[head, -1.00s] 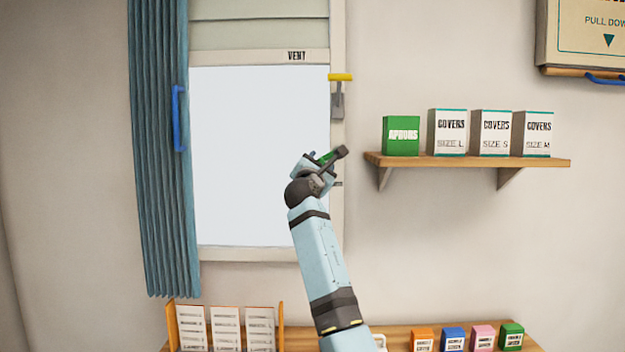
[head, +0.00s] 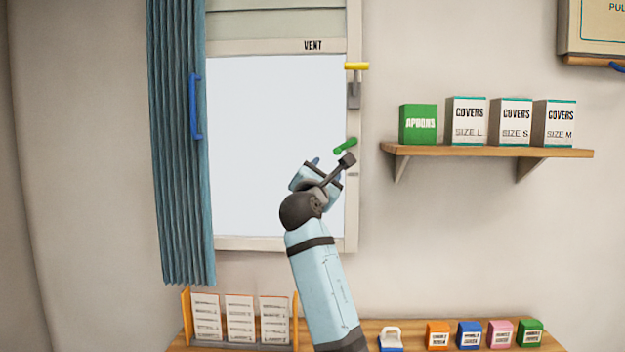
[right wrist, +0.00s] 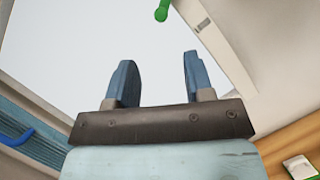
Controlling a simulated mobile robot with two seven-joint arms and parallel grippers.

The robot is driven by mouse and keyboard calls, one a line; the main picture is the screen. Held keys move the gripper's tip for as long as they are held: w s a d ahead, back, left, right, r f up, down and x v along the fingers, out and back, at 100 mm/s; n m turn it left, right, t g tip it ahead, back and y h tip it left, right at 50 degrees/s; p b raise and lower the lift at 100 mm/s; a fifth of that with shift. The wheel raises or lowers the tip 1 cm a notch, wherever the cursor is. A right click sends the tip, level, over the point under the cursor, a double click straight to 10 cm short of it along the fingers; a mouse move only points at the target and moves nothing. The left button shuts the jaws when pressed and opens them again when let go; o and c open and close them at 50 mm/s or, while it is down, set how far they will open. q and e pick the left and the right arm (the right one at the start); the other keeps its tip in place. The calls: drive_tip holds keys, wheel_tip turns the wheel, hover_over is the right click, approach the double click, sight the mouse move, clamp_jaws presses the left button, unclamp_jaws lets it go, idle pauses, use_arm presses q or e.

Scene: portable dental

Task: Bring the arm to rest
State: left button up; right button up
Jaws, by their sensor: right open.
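My right arm rises from the bottom of the head view in front of the window. My right gripper (head: 327,162) is partly hidden by its own wrist. In the right wrist view the right gripper (right wrist: 158,80) has its two blue fingers apart with nothing between them. A green handle (head: 345,146) by the window's right side shows just beyond the gripper, and it also shows at the top of the right wrist view (right wrist: 163,11), apart from the fingers. My left gripper is not in view.
A window (head: 270,140) with a yellow-handled vent lever (head: 356,67) is behind the arm. A blue curtain (head: 180,150) hangs left. A wall shelf (head: 490,151) holds several boxes to the right. Below, a counter (head: 400,334) carries cards and small boxes.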

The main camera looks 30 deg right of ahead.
drive_tip(key=s+a+f+m+y+p, duration=0.1)
drive_tip(key=s+a+f+y, duration=0.2)
drive_tip(key=f, duration=0.9)
drive_tip(key=s+a+f+m+t+y+p, duration=0.1)
drive_tip(key=a+f+y, duration=0.3)
drive_tip(key=f, duration=0.9)
drive_tip(key=s+a+f+m+y+p, duration=0.15)
drive_tip(key=f+y, duration=0.35)
drive_tip(key=f, duration=0.7)
drive_tip(key=s+a+f+m+g+y+p, duration=0.1)
drive_tip(key=s+a+f+m+g+y, duration=0.25)
drive_tip(key=s+f, duration=0.95)
drive_tip(key=s+a+f+m+y, duration=0.1)
drive_tip(key=s+a+f+m, duration=0.1)
drive_tip(key=s, duration=0.5)
drive_tip(key=s+a+f+m+g+y+p, duration=0.1)
drive_tip(key=s+a+f+m, duration=0.2)
drive_tip(key=s, duration=0.4)
drive_tip(key=s+a+f+m+y+p, duration=0.1)
drive_tip(key=s+f+m, duration=0.3)
drive_tip(key=s, duration=0.4)
drive_tip(key=shift+a+f+m, duration=0.3)
drive_tip(key=shift+a, duration=0.4)
